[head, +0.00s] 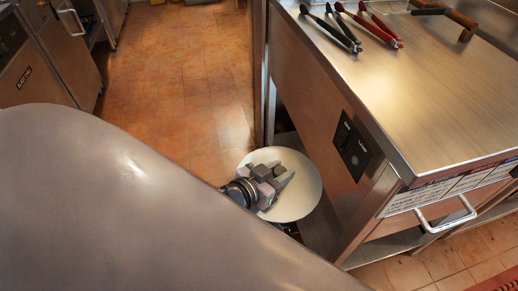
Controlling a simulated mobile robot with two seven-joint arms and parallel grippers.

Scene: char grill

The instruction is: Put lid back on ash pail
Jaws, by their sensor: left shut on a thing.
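A pale round disc, which looks like the lid (305,198), is low beside the steel counter's left side. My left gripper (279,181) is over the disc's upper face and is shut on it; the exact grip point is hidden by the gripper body. The ash pail cannot be made out; the disc covers whatever is below it, with only a small dark bit showing under its lower edge. I cannot tell whether the disc touches anything beneath. My right gripper is not in view.
A steel counter (420,95) fills the right, with a drawer handle (446,216) jutting from its front. Black tongs (333,30) and red tongs (372,27) lie on it. A clear tiled floor aisle (180,80) runs to cabinets (45,60) at left. My own arm covers the lower left.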

